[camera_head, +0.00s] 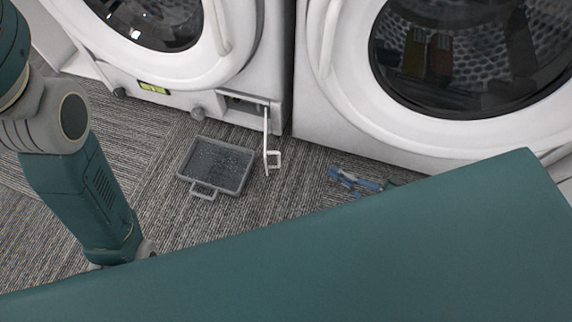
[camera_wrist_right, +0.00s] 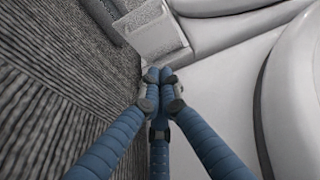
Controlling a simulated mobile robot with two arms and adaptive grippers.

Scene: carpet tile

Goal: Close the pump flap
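The pump flap (camera_head: 266,128) at the lower right corner of the left washing machine stands open, swung out and seen nearly edge-on. Its square white latch loop (camera_head: 273,160) is at the free lower end. The pump opening (camera_head: 238,104) shows to its left. My right gripper (camera_head: 350,180) is near the floor, right of the flap and apart from it. In the right wrist view its blue fingers (camera_wrist_right: 161,78) meet at the tips, with nothing visible between them. A pale panel (camera_wrist_right: 152,28) beyond them may be the flap. My left gripper is out of sight.
A dark grey tray (camera_head: 218,165) with a handle lies on the carpet in front of the left machine (camera_head: 170,80), left of the flap. The right washing machine (camera_head: 320,110) stands close behind my right gripper. Carpet between tray and gripper is clear.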

